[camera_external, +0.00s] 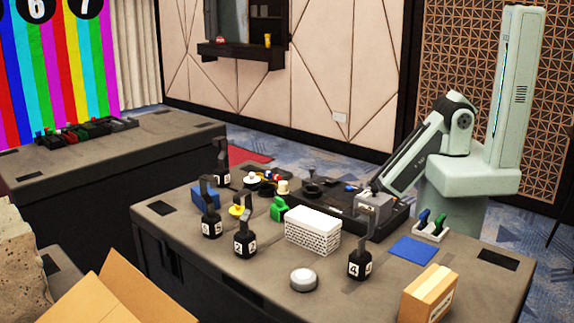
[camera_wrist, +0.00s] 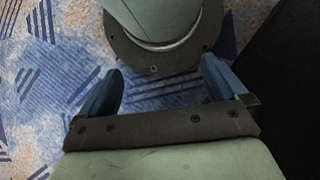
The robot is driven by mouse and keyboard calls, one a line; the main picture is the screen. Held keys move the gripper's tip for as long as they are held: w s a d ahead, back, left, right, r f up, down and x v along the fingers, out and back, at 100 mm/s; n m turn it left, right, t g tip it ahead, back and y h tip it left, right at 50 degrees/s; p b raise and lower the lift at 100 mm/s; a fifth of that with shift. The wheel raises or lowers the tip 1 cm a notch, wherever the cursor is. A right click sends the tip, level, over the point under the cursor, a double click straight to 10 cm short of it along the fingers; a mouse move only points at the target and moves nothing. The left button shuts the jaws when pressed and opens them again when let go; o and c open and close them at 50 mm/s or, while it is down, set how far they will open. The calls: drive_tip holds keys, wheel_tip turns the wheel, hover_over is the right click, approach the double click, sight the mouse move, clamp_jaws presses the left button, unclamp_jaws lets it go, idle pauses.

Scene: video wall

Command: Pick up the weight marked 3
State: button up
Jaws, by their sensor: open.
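Several black weights with upright handles stand on the near table. One at the front right (camera_external: 360,262) is marked 4. Two others stand at the left front, a weight (camera_external: 245,243) and a weight (camera_external: 211,222), and another weight (camera_external: 221,174) is farther back. Their white labels are too small for me to read surely, so I cannot tell which is marked 3. My gripper (camera_wrist: 160,82) is open and empty in the wrist view, its blue fingers spread over carpet and my round base. No weight shows there. In the external view my arm is folded low beside its base, and its fingers cannot be made out.
A white patterned box (camera_external: 313,230), a white round button (camera_external: 304,280), a blue mat (camera_external: 414,249) and a cardboard box (camera_external: 428,293) are on the near table. A dark tray (camera_external: 345,203) lies near my arm. A second table (camera_external: 110,150) stands at left.

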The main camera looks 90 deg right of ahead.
drive_tip(key=c, duration=0.3)
